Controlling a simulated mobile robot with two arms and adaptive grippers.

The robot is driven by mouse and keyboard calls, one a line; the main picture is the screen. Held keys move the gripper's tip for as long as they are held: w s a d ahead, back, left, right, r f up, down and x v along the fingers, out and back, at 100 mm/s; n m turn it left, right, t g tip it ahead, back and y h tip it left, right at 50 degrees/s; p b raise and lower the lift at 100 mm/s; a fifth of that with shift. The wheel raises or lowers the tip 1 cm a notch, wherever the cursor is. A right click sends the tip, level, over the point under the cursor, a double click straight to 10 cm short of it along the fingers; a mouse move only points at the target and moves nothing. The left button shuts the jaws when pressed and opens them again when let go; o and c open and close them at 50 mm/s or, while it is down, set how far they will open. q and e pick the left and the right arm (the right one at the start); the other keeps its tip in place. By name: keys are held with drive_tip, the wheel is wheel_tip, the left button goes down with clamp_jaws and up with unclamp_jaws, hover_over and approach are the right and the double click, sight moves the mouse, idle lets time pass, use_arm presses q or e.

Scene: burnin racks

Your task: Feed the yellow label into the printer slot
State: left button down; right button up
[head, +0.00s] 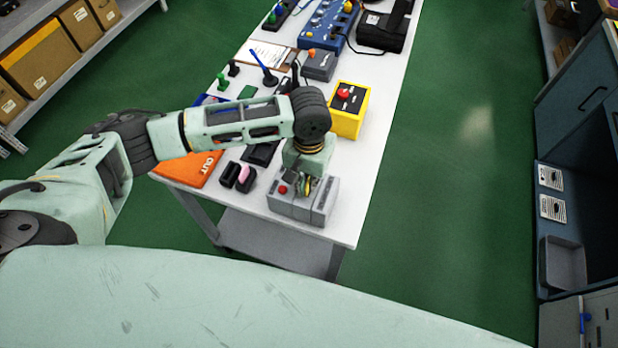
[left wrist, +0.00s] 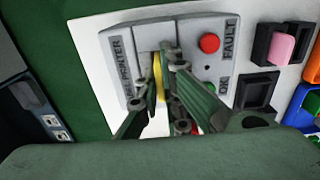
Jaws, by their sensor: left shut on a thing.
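The grey label printer (head: 288,206) stands at the near end of the white table. In the left wrist view the printer (left wrist: 197,70) shows a red button, a small green light and the words PRINTER and FAULT. My left gripper (head: 307,187) points down over it, fingers close to its top. It is shut on the yellow label (left wrist: 158,76), a thin yellow strip seen edge-on between the fingers (left wrist: 166,95). The label's far end is near the pale recessed part of the printer. The fingers hide the slot, so I cannot tell whether the label is in it. My right gripper is out of view.
A yellow box with a red button (head: 349,110) stands behind the printer. An orange mat (head: 188,168) and a black holder with a pink block (head: 243,174) lie to the left. More devices stand farther back. The green floor to the right is clear.

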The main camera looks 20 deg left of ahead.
use_arm(q)
drive_tip(key=shift+f, duration=0.2)
drive_tip(key=c, duration=1.8)
unclamp_jaws()
drive_tip(key=shift+c, duration=0.2)
drive_tip(key=shift+s, duration=0.1)
wheel_tip(320, 180, up, 12)
drive_tip(key=shift+d, duration=0.1)
